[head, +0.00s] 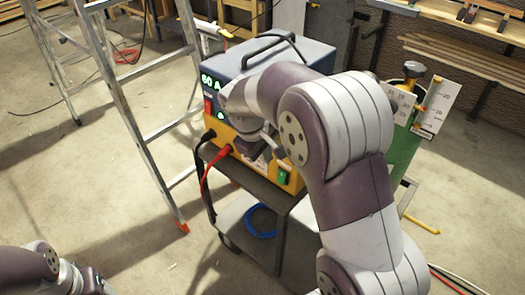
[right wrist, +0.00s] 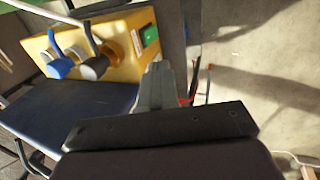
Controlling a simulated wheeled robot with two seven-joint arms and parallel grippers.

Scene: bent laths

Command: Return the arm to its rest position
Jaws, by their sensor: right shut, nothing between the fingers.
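My right arm reaches up from the bottom right of the head view, bent at the elbow, toward the front of a blue and yellow power unit (head: 255,60). My right gripper (head: 262,142) is in front of the unit's panel, partly hidden by my own arm. In the right wrist view its fingers (right wrist: 160,82) are together and empty, near the yellow panel (right wrist: 120,27); I cannot tell whether they touch it. Part of my left arm shows at the bottom left of the head view; I see no left gripper there.
The unit stands on a dark cart (head: 248,182) with a coiled blue cable (head: 262,221) below. Black and red leads (head: 207,172) hang from its front. An aluminium ladder (head: 130,115) stands left; a green cylinder (head: 402,155) stands right. The floor at lower left is clear.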

